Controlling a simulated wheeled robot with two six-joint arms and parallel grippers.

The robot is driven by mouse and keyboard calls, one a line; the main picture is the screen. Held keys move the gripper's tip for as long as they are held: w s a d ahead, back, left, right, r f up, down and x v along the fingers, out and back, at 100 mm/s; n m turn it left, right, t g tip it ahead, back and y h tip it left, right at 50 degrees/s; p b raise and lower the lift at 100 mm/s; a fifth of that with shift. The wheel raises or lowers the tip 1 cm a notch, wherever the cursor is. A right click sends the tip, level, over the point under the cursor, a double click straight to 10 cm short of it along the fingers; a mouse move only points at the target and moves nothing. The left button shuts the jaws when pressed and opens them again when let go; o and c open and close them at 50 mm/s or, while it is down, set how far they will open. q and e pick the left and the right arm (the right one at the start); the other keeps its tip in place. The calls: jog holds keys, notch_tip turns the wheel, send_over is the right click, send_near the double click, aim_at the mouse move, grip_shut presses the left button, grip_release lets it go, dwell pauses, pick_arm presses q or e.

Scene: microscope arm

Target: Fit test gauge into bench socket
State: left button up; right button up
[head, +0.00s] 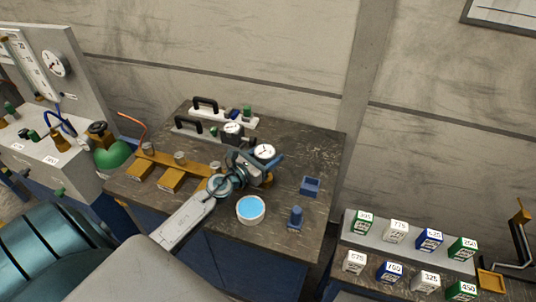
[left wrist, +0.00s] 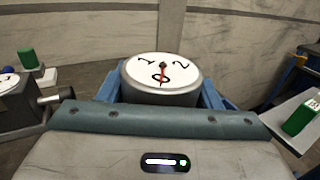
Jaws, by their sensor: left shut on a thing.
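The test gauge (head: 264,151) has a round white face and a dark body. My left gripper (head: 262,160) is shut on it above the dark bench. In the left wrist view the gauge (left wrist: 162,75) shows its dial between my two blue fingers (left wrist: 164,92). The dial faces up, with a red needle. A brass fitting (head: 267,181) shows just below the gauge and gripper in the head view. It may be the bench socket, but the gripper covers much of it. I cannot tell whether the gauge's stem touches it. My right gripper is out of view.
A brass manifold (head: 171,180) lies left of the gripper. Another dial gauge (head: 232,128) stands close behind it. A white tub with blue contents (head: 251,209), a blue post (head: 295,217) and a blue open box (head: 310,186) stand at the front and right. The back right is clear.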

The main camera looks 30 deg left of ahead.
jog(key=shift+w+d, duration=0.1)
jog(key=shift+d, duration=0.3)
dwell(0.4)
pick_arm(q)
jog(key=shift+f, duration=0.2)
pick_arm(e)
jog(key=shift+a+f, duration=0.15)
pick_arm(q)
jog(key=shift+f+b, duration=0.35)
jog(key=shift+b, duration=0.15)
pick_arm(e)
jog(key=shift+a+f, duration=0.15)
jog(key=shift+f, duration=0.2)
